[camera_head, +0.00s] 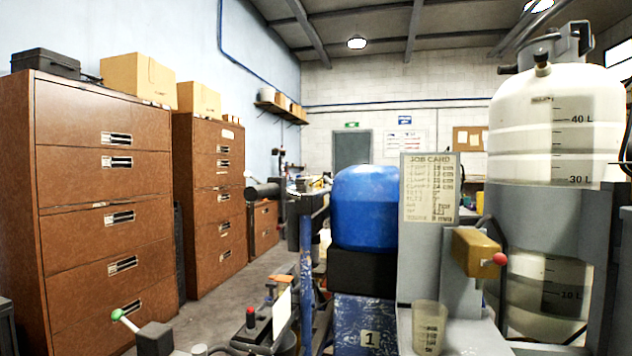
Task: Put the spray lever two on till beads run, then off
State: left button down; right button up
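A lever with a red ball knob (500,259) sticks out to the right from a brass-coloured valve block (474,252) on a grey upright panel (448,285). A second lever with a green ball knob (117,315) rises to the left from a dark block (155,338) at the lower left. I cannot tell which is spray lever two, or whether either is on. A clear graduated cup (429,326) stands low in front of the panel. A job card (430,188) is on the panel; its lines are too small to read surely. Neither of my grippers shows.
A large translucent tank (545,130) with litre marks stands right in a grey frame (553,222). A blue tank (365,206) sits left of the panel, above a part marked 1 (370,338). Brown drawer cabinets (105,235) line the left.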

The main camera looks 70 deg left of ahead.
aim_at(248, 174)
jog(key=k+j+u, duration=0.1)
jog(key=u, duration=0.35)
jog(key=k+j+u, duration=0.1)
jog(key=u, duration=0.35)
jog(key=j+u, duration=0.25)
jog(key=u, duration=0.15)
